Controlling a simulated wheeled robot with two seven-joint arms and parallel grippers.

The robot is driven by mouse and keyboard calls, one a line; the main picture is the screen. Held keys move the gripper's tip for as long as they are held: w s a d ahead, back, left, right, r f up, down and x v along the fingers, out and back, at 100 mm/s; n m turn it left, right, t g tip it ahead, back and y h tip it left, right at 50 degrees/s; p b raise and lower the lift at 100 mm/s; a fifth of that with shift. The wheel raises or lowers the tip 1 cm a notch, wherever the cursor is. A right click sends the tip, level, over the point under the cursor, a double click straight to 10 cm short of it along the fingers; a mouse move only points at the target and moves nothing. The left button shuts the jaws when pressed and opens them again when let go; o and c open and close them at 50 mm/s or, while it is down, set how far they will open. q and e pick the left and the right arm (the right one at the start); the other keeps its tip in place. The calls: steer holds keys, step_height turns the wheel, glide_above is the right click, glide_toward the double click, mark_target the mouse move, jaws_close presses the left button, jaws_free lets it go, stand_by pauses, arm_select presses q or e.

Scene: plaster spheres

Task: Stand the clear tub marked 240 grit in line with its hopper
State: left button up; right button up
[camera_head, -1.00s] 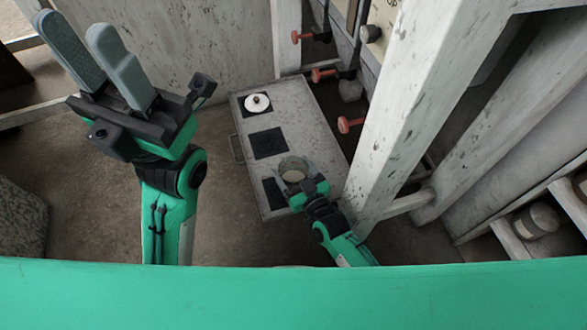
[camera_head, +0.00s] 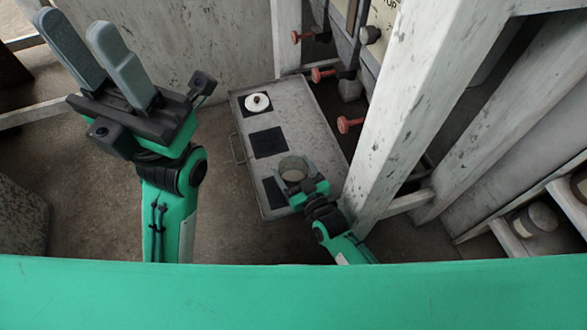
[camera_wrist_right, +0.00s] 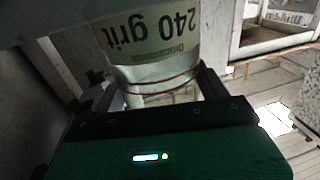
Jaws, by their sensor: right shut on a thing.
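The clear tub (camera_head: 293,167) is between the fingers of my right gripper (camera_head: 294,173), which is shut on it. It is over the near end of a grey cart top, by the nearest black square (camera_head: 273,191). I cannot tell whether its base touches the surface. In the right wrist view the tub (camera_wrist_right: 158,72) shows a label reading "240 grit", upside down in that picture, and red bands around it. My left gripper (camera_head: 72,25) is open and empty, raised at the left. No hopper outlet marking is readable in the head view.
The grey cart top (camera_head: 296,115) carries a middle black square (camera_head: 269,142), bare, and a far one with a white round object (camera_head: 257,102). Red-handled levers (camera_head: 349,125) line its right. A pale post (camera_head: 408,110) stands close to my right arm.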

steer(key=shift+f+b, duration=0.35)
steer(key=shift+f, duration=0.3)
stand_by(0.4)
steer(key=o, duration=1.1)
steer(key=shift+o, duration=0.2)
steer(key=shift+r, duration=0.1)
steer(key=shift+r+p, duration=1.9)
steer(key=shift+p, duration=0.3)
